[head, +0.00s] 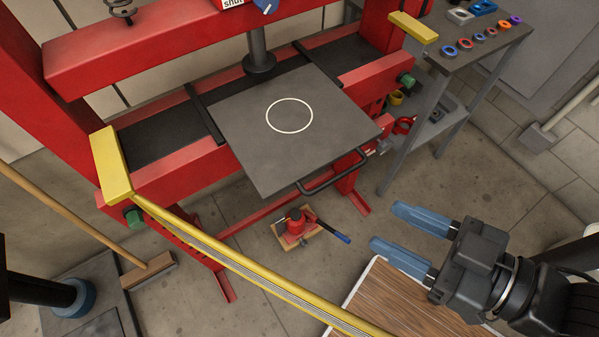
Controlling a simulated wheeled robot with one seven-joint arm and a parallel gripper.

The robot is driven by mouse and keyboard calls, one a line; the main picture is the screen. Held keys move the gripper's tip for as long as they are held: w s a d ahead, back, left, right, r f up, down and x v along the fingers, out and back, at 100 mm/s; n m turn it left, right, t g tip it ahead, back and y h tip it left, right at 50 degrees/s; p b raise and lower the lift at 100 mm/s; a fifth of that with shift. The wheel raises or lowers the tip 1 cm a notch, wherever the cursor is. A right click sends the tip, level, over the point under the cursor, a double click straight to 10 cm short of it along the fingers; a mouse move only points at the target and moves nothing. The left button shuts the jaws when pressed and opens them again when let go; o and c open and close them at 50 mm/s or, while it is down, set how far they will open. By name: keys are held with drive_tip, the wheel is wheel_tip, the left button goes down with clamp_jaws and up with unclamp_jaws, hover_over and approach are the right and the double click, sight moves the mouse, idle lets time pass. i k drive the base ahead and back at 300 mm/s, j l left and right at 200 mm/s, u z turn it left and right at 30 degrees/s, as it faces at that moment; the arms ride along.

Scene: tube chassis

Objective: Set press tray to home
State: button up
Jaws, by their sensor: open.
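The press tray (236,129) is a flat grey plate with a white circle on it, in the middle of the head view. It sits on the red press (130,59) and sticks out over its front beam. A dark bar handle (333,174) runs along the tray's front edge. The press ram (258,50) stands above the tray's back edge. My gripper (399,232) is at the lower right with two blue fingers, open and empty. It is to the right of and apart from the handle.
A long yellow bar (230,257) slants across the front, from the press's left side to the bottom. A red jack (296,225) stands on the floor below the tray. A wooden-topped surface (392,300) lies under my gripper. A grey bench (478,47) with several small rings stands at the right.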

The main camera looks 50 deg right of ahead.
sight(282, 130)
drive_tip(key=j+z, duration=0.35)
drive_tip(key=k+j+z, duration=0.1)
drive_tip(key=j+z, duration=0.25)
drive_tip(key=k+l, duration=0.1)
drive_tip(key=l, duration=0.5)
drive_tip(key=l+u, duration=0.1)
drive_tip(key=l, duration=0.45)
drive_tip(key=k, duration=0.05)
